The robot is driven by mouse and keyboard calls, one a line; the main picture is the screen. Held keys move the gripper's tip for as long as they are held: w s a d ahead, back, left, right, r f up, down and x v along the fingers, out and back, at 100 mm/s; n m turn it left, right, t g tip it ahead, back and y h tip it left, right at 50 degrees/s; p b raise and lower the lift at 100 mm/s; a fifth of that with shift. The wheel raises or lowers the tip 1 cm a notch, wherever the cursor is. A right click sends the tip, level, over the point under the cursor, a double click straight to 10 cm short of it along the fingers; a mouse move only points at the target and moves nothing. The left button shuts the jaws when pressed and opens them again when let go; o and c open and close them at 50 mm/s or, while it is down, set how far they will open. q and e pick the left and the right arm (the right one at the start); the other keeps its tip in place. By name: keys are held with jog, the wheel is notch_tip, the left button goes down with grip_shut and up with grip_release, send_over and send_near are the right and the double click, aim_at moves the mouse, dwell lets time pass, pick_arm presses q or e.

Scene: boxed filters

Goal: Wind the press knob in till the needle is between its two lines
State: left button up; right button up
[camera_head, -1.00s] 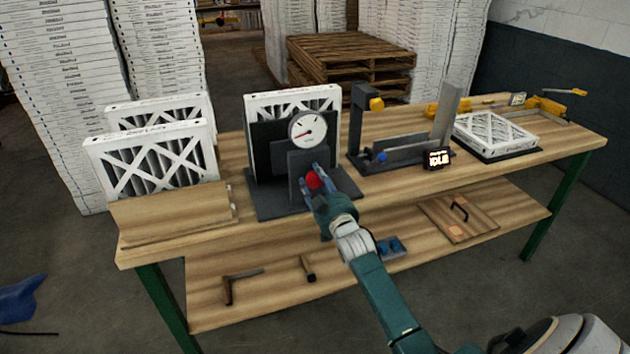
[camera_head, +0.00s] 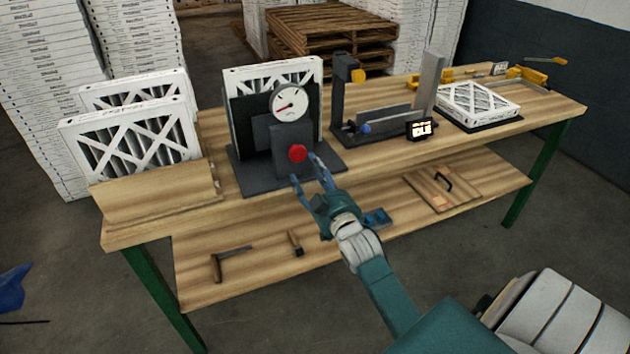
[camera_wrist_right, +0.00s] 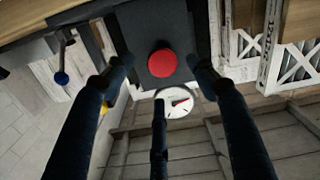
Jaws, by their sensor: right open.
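The red press knob (camera_head: 298,153) is on the front of the dark grey press (camera_head: 258,180) at the left-centre of the bench. Above it is a round white gauge (camera_head: 290,101); its needle points to the lower left, and its two lines are too small to make out. A white-framed filter (camera_head: 275,75) stands upright in the press. My right gripper (camera_head: 307,171) is open and empty just in front of the knob, apart from it. In the right wrist view the knob (camera_wrist_right: 162,63) lies between the spread fingers, with the gauge (camera_wrist_right: 178,103) beyond. My left gripper is not visible.
Boxed filters (camera_head: 130,145) stand behind a wooden rack at the left. A grey fixture (camera_head: 385,122) with a small display (camera_head: 420,128) is right of the press, and another filter (camera_head: 478,103) lies farther right. The lower shelf (camera_head: 330,235) holds tools.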

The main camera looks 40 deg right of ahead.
jog(key=shift+v, duration=1.6)
jog(key=s+a+f+g+y, duration=0.1)
jog(key=a+f+g, duration=0.1)
jog(key=f, duration=0.8)
jog(key=s+a+f+g+y, duration=0.1)
jog(key=s+a+f+g, duration=0.1)
jog(key=f, duration=0.9)
jog(key=s+a+f+g+y, duration=0.1)
jog(key=s+a+f+g, duration=0.15)
jog(key=s+f, duration=0.55)
jog(key=s+a+f+g, duration=0.2)
jog(key=s+a+f, duration=0.25)
jog(key=f, duration=0.85)
jog(key=s+a+f+g, duration=0.2)
jog(key=s+f, duration=0.4)
jog(key=s, duration=0.5)
jog(key=s+a+f+n+g+y, duration=0.1)
jog(key=s+f, duration=0.5)
jog(key=s, duration=0.6)
jog(key=s+a+f+n+g, duration=0.1)
jog(key=s+a+f+g, duration=0.2)
jog(key=s, duration=0.9)
notch_tip(320, 180, down, 3)
jog(key=shift+r+g+b, duration=0.1)
jog(key=shift+g+b, duration=0.3)
jog(key=shift+g, duration=0.55)
jog(key=shift+o, duration=0.3)
jog(key=shift+w, duration=0.1)
